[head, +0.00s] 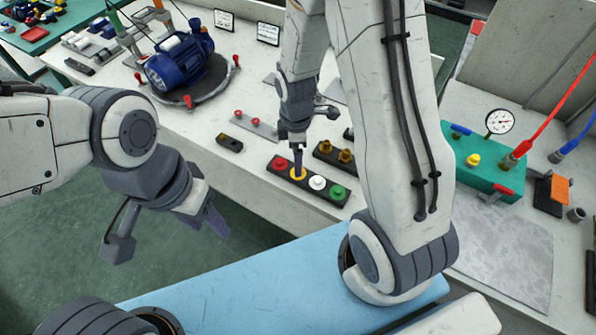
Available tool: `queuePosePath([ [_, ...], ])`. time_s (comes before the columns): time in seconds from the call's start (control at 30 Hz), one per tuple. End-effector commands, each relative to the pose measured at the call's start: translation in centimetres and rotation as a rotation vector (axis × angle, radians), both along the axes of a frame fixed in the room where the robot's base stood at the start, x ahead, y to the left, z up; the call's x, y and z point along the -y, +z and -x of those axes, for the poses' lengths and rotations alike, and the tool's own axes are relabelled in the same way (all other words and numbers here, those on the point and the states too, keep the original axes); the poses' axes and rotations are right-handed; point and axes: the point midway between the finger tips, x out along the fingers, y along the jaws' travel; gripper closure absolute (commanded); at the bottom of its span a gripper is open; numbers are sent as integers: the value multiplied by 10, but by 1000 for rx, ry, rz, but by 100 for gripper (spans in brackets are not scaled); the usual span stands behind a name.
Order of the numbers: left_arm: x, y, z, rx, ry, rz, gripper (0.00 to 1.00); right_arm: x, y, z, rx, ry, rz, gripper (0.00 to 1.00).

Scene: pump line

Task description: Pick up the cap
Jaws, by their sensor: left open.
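A dark rack (325,192) on the white bench holds a row of small coloured caps: a red cap (281,163), a yellow cap (298,175), a white cap (317,182) and a green cap (338,192). My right gripper (298,172) points down at the yellow cap and partly hides it. Its fingers show edge-on, so I cannot tell their gap or whether they touch the cap. My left gripper (214,218) is open and empty, in front of the bench edge over the green floor, well left of the rack.
A dark holder with brass fittings (336,156) stands just behind the rack. A blue pump (180,65) sits on a round plate at the back left. A teal box (480,165) with a gauge (499,121) is at the right. A light-blue surface (250,280) lies in front.

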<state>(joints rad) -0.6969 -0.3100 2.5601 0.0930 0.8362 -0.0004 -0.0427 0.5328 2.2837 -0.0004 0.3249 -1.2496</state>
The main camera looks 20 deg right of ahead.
Motion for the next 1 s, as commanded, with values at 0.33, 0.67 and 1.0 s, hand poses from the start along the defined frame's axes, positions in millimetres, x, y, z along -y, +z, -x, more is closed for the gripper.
queuePosePath([
  [0.33, 0, 7, 0, 0, 0, 0, 50, 2, -43, 4, -4, -1, 0, 10],
  [0.67, 0, 7, 0, 0, 0, 0, 50, 2, -50, 3, 0, -1, 0, 10],
  [1.0, 0, 7, 0, 0, 0, 0, 50, 2, -50, 3, 0, -1, 0, 98],
])
